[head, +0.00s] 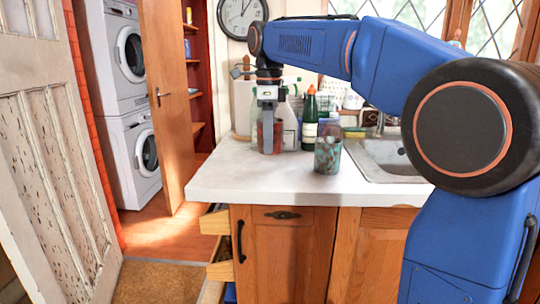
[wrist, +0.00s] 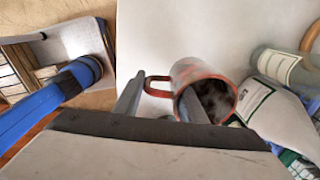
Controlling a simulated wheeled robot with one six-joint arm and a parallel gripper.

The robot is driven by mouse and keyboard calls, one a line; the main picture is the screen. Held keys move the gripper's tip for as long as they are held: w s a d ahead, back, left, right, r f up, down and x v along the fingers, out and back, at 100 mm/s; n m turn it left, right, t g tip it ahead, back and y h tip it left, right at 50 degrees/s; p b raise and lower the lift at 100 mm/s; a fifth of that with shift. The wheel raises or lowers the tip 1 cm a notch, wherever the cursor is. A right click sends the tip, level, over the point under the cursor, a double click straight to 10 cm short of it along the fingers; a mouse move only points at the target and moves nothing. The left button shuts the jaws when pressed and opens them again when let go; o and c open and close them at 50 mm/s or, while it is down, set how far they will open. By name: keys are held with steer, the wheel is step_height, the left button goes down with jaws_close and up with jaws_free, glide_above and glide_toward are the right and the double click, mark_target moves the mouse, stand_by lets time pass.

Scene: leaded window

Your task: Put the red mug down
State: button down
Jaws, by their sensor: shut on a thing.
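The red mug (wrist: 181,71) is in the wrist view with its open mouth and dark inside showing, its handle towards the left. My gripper (wrist: 162,90) is shut on the mug: one finger reaches into its mouth and the other is outside on the handle side. In the head view my gripper (head: 268,148) points down at the back left of the worktop (head: 240,181), and the mug (head: 278,138) shows partly behind a finger. The mug is at or just above the worktop; I cannot tell whether its base touches.
A mottled green-brown cup (head: 328,156) stands to the right, before the sink (head: 378,160). A dark green bottle (head: 309,124) and a white bottle (head: 290,126) stand close by the mug. The front left worktop is clear. Drawers (head: 217,245) stand open below.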

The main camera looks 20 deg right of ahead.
steer(key=shift+f, duration=2.55)
steer(key=c, duration=1.1)
jaws_free()
steer(key=shift+f, duration=0.1)
step_height(320, 180, up, 12)
steer(key=shift+s+r, duration=0.1)
steer(key=shift+r, duration=0.05)
steer(key=s+d+f+n+t, duration=0.1)
steer(key=s+d+f+n, duration=0.2)
steer(key=s+f+n, duration=0.4)
steer(key=s+d+f+n+t, duration=0.2)
steer(key=s+d+f+n, duration=0.2)
steer(key=s+f, duration=0.9)
steer(key=s+d+f+n+t, duration=0.1)
steer(key=s+d+f+n, duration=0.2)
steer(key=s+f+n, duration=0.7)
steer(key=shift+s+d+f+n+t, duration=0.15)
steer(key=shift+s+f, duration=0.05)
steer(key=shift+f, duration=0.6)
steer(key=shift+s+d+f+n+t, duration=0.1)
steer(key=shift+s+f+n+t, duration=0.1)
steer(key=shift+f, duration=0.55)
